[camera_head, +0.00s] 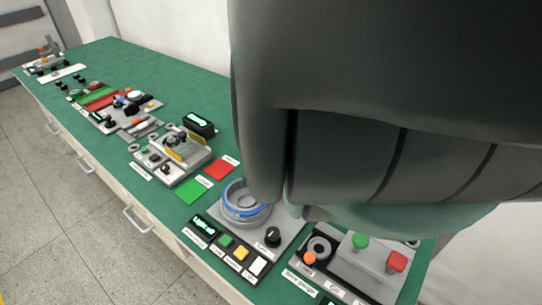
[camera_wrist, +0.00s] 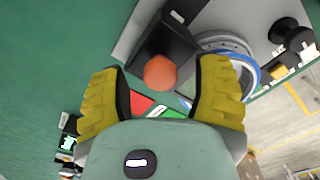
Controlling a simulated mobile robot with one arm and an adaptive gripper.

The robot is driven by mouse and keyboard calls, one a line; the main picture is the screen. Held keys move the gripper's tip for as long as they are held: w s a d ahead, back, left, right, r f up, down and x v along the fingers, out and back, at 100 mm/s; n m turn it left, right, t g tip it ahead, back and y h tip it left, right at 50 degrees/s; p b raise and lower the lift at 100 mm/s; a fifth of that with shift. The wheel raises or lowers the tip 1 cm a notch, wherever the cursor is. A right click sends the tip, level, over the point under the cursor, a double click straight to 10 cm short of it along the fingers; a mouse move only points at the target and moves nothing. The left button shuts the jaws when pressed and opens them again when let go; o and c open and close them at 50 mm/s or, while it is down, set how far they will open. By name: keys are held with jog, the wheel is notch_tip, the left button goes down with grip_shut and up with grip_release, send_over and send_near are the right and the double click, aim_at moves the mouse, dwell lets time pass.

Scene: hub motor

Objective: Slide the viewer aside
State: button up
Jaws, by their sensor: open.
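In the wrist view my gripper (camera_wrist: 160,75) is open, its two yellow fingers wide apart. An orange ball-shaped knob (camera_wrist: 160,72) shows between the fingertips; I cannot tell how far it is from them. The knob sits on a dark block (camera_wrist: 168,42), which appears to be the viewer. The block stands on a grey station plate (camera_wrist: 132,32), beside a round metal hub with a blue ring (camera_wrist: 232,46). In the head view the blue-ringed hub (camera_head: 243,205) shows on its station, but my arm hides the viewer and the gripper.
Red (camera_head: 220,168) and green (camera_head: 193,190) mats lie beside the hub station. A row of buttons (camera_head: 241,253) and a black knob (camera_head: 272,236) are at its front. A station with green and red buttons (camera_head: 378,252) stands to the right. Other devices stand further along the green bench (camera_head: 120,62).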

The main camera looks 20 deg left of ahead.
jog(key=shift+o, duration=0.2)
jog(key=shift+f, duration=0.1)
grip_shut()
dwell(0.4)
